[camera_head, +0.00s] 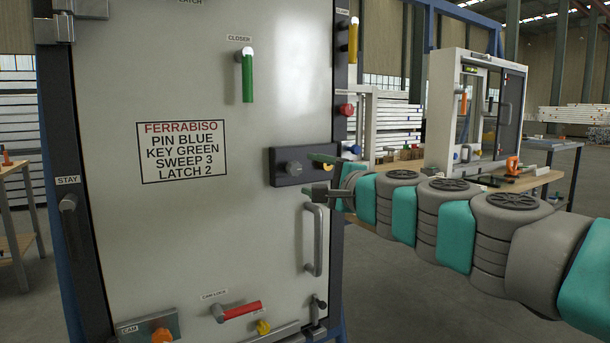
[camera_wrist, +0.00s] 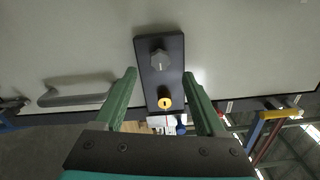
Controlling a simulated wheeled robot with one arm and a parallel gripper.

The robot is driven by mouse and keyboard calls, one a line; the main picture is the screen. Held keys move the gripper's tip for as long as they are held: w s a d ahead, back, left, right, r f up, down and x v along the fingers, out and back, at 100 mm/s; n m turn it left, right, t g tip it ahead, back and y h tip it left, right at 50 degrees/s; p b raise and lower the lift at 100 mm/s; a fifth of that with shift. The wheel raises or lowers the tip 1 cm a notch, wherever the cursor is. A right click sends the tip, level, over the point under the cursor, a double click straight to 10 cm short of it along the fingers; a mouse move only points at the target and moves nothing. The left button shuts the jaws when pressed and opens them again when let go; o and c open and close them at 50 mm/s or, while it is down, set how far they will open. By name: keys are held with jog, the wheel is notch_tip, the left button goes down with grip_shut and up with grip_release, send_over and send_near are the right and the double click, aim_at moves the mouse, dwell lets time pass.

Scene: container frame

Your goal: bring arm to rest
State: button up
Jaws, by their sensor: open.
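My gripper (camera_head: 316,174) is open, with two green fingers pointing at the right side of a pale cabinet door (camera_head: 110,240). In the wrist view, the open fingers (camera_wrist: 160,76) lie to either side of a dark lock plate (camera_wrist: 154,88) with nothing held between them. The plate carries a grey knob (camera_wrist: 159,60) and a round yellow piece (camera_wrist: 165,103) with a dark slot. I cannot tell whether the fingers touch the plate. My arm reaches in from the right in the head view.
A vertical door handle (camera_head: 317,240) is just below my gripper. A green closer lever (camera_head: 247,78), a red cam-lock lever (camera_head: 240,310) and a red button (camera_head: 346,110) project nearby. A workbench (camera_head: 535,180) with a pale machine (camera_head: 445,110) stands behind at right.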

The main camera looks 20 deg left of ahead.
jog(key=shift+s+d, duration=0.45)
jog(key=shift+d, duration=0.05)
jog(key=s+d+f+n+g+h, duration=0.25)
jog(key=s+f+n+g, duration=0.2)
jog(key=s+f, duration=0.5)
jog(key=s+d+f+n+g+h, duration=0.2)
jog(key=s+d+f+n+g, duration=0.15)
jog(key=s+f+n, duration=0.4)
jog(key=s+d+f+g+h, duration=0.2)
jog(key=s+d+f+h, duration=0.2)
jog(key=s+d+f, duration=0.6)
jog(key=s+d+f+m+g+h, duration=0.1)
jog(key=s+d+f+g+h, duration=0.2)
jog(key=s+d+f, duration=0.8)
jog(key=d+h, duration=0.2)
jog(key=d, duration=0.3)
jog(key=shift+s+d+f+m+g, duration=0.2)
jog(key=shift+d+f+m+g, duration=0.05)
jog(key=shift+d+m+g, duration=0.05)
